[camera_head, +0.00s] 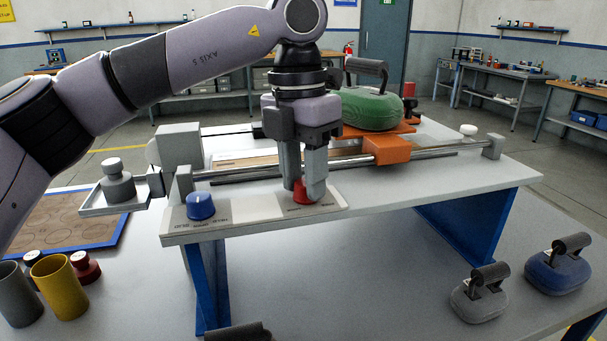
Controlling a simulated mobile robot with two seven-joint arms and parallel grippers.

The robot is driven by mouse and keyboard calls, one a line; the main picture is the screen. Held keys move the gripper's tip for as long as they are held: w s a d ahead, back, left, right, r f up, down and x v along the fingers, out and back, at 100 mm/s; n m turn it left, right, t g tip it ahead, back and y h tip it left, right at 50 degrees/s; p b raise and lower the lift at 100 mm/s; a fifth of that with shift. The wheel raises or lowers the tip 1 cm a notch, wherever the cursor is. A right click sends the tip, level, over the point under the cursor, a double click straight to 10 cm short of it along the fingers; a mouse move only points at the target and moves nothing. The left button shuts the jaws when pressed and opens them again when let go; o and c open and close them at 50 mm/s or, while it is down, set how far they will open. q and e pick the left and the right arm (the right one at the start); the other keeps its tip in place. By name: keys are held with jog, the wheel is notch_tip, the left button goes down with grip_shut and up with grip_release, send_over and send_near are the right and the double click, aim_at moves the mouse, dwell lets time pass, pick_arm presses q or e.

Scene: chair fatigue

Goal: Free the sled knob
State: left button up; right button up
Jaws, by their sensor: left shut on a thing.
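My left gripper (304,190) comes down from above and is shut on a red knob (301,194) on the light panel along the front edge of the white table. The fingers hide part of the knob. A blue knob (201,206) stands on the same panel to the left. Behind the panel, an orange sled (386,149) sits on a pair of metal rails (430,146). A green handled weight (370,110) rests on the orange part behind my gripper. My right gripper is not in view.
A grey weight (118,186) sits on a small tray at the left end of the rails. Yellow (61,287) and grey cups stand at lower left. Grey (479,300) and blue (558,270) handled weights rest at lower right. A dark handle shows at the bottom edge.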

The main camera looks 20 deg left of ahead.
aim_at(300, 182)
pick_arm(q)
jog(key=n, duration=0.4)
jog(key=shift+n+b, duration=0.35)
jog(key=shift+n, duration=0.05)
dwell(0.4)
jog(key=o, duration=1)
jog(key=shift+o, duration=0.2)
jog(key=shift+r, duration=0.1)
jog(key=r, duration=0.7)
jog(key=shift+s+a, duration=0.1)
jog(key=shift+a, duration=0.15)
